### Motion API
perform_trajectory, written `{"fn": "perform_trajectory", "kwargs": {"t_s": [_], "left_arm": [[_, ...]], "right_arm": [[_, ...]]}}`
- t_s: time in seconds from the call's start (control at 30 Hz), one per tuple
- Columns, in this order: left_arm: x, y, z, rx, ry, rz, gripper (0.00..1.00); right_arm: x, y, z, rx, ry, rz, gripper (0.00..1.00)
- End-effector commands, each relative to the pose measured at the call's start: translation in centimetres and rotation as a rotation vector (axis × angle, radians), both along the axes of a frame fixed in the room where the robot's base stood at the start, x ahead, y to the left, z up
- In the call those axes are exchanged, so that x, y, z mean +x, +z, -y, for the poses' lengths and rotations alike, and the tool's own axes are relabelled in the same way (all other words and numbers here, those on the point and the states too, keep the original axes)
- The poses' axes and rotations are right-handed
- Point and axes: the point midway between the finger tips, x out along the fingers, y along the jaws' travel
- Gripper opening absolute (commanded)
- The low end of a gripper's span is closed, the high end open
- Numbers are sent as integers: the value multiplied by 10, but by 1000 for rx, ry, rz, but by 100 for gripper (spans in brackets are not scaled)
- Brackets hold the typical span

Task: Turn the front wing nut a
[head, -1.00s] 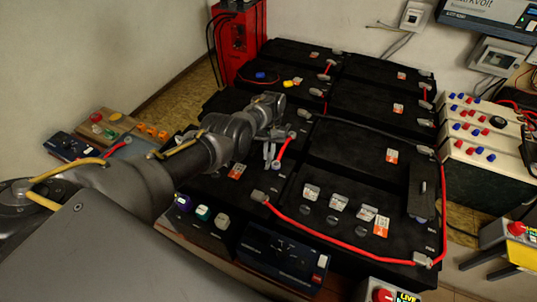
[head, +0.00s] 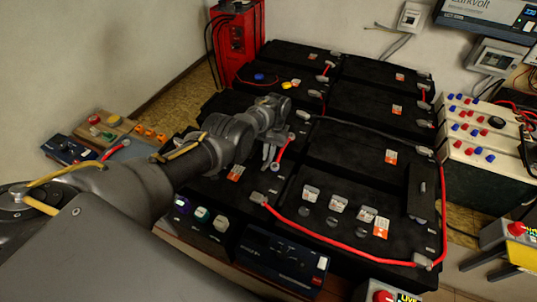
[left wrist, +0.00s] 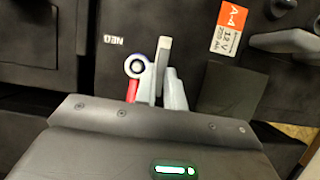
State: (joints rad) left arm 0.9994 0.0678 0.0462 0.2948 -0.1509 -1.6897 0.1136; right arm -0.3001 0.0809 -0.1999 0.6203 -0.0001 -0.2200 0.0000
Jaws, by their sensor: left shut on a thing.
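My left gripper (head: 268,155) reaches over a black battery from the left. In the left wrist view its two grey fingers (left wrist: 160,88) are closed on a small grey upright piece, which looks like the wing nut (left wrist: 163,52). The fingers hide most of it. Right beside it lies a cable ring end (left wrist: 137,66) with a purple-blue rim, on a short red cable (left wrist: 132,90). In the head view the red cable (head: 284,151) runs from beside the fingers to a grey terminal. My right gripper is not in view.
Orange-labelled batteries (head: 345,150) fill the middle, with a long red cable (head: 335,248) along the front. Several knobs (head: 201,213) and a dark meter box (head: 283,262) stand at the front. A red cabinet (head: 240,40) is behind. A white terminal panel (head: 484,150) stands right.

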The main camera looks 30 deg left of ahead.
Motion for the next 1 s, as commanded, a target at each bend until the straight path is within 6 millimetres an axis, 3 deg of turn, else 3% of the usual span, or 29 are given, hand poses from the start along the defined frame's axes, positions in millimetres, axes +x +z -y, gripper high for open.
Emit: {"fn": "perform_trajectory", "kwargs": {"t_s": [0.03, 0.07, 0.23, 0.57, 1.0], "left_arm": [[0, 0, -1, 0, -1, 1, 0], [0, 0, -1, 0, -1, 1, 12], [0, 0, 0, 0, 0, 1, 33], [2, 5, 0, 0, 0, 2, 33], [26, 61, -2, 0, 1, 2, 33]], "right_arm": [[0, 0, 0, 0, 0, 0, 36], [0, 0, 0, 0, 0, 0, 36], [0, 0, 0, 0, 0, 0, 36], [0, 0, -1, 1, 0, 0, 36], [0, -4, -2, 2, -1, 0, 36]]}}
